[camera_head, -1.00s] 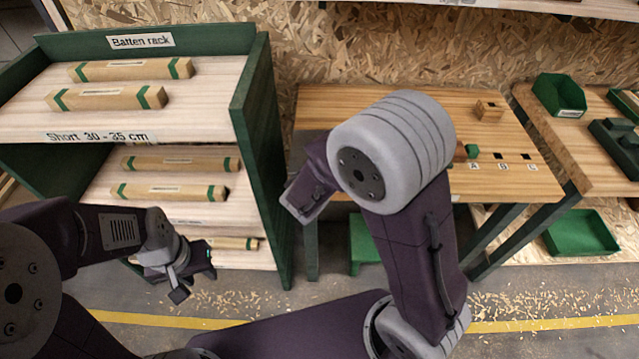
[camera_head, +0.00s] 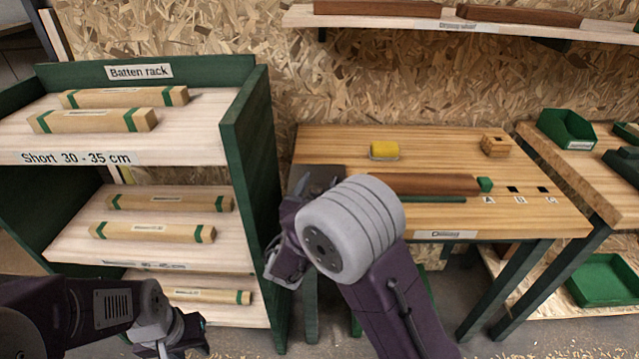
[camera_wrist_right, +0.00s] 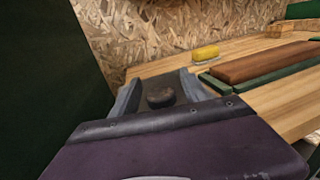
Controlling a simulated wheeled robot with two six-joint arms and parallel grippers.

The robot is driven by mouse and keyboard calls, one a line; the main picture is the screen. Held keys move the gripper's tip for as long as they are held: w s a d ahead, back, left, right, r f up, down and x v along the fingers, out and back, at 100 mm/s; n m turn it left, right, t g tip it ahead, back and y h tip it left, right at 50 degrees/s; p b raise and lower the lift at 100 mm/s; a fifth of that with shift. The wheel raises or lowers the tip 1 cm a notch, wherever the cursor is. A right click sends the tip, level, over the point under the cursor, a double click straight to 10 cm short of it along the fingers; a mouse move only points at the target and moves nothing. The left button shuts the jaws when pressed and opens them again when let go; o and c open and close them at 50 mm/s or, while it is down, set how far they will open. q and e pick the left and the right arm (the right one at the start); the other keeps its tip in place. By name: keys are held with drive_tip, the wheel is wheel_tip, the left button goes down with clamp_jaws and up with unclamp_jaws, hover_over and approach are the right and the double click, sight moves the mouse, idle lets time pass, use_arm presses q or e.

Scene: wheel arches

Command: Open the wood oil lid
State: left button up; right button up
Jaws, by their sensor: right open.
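My right gripper (camera_head: 318,184) is at the left end of the workbench (camera_head: 440,145), in front of the dark grey patch there. In the right wrist view its two fingers (camera_wrist_right: 160,92) stand apart. A small dark round thing (camera_wrist_right: 160,96), like a cap or lid, shows between them on a dark surface. I cannot tell for sure that it is the wood oil lid, and no label shows. It looks clear of both fingers. My left gripper (camera_head: 172,340) is low at the bottom left, in front of the batten rack, partly cut off; its fingers are unclear.
A batten rack (camera_head: 246,140) with a green side panel stands close left of my right gripper. On the bench are a yellow sponge-like block (camera_head: 384,150), a brown batten (camera_head: 430,184) and a wooden block (camera_head: 495,146). A shelf (camera_head: 420,21) hangs above.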

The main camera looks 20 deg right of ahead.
drive_tip(key=shift+w+d, duration=0.2)
drive_tip(key=shift+w, duration=0.2)
clamp_jaws()
idle(1.2)
